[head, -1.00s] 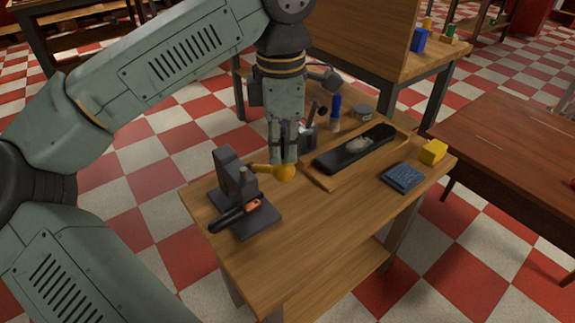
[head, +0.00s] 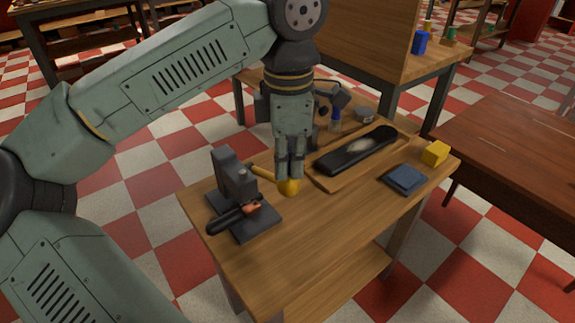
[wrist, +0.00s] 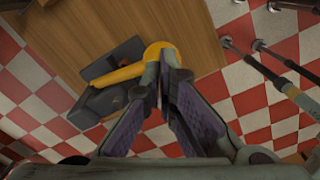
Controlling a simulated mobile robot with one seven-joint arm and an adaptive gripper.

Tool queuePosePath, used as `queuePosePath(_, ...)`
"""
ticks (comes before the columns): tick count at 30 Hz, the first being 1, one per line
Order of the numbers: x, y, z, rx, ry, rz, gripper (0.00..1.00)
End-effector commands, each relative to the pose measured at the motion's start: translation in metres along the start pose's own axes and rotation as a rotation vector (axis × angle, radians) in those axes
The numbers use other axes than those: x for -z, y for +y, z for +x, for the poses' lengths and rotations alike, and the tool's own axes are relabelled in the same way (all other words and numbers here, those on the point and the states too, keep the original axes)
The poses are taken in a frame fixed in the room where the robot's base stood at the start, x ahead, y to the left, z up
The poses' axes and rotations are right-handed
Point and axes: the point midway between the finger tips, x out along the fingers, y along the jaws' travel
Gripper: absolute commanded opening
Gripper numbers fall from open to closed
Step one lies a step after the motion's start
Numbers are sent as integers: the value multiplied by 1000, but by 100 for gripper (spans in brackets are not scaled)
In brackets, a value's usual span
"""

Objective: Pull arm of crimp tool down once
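The crimp tool is a dark grey press (head: 232,177) on a flat base near the left edge of the wooden table. Its yellow arm (head: 264,173) slopes down to the right and ends in a round yellow knob (head: 289,188). The tool also shows in the wrist view (wrist: 113,62), with the yellow knob (wrist: 154,50) just beyond the fingertips. My gripper (head: 290,178) points down onto the knob, its fingertips at or touching the top. The fingers look closed together in the wrist view (wrist: 163,62), without the knob between them; exact contact is hidden.
A wooden tray (head: 320,180) with a long black piece (head: 356,151) lies right of my gripper. The front middle of the table is clear.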

Motion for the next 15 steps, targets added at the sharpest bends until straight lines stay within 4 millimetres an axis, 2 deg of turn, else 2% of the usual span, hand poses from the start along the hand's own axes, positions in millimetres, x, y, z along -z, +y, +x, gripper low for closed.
queuePosePath(9,0,0,1,-1,1,-1,0)
queuePosePath(15,-1,-2,12,0,1,-1,0)
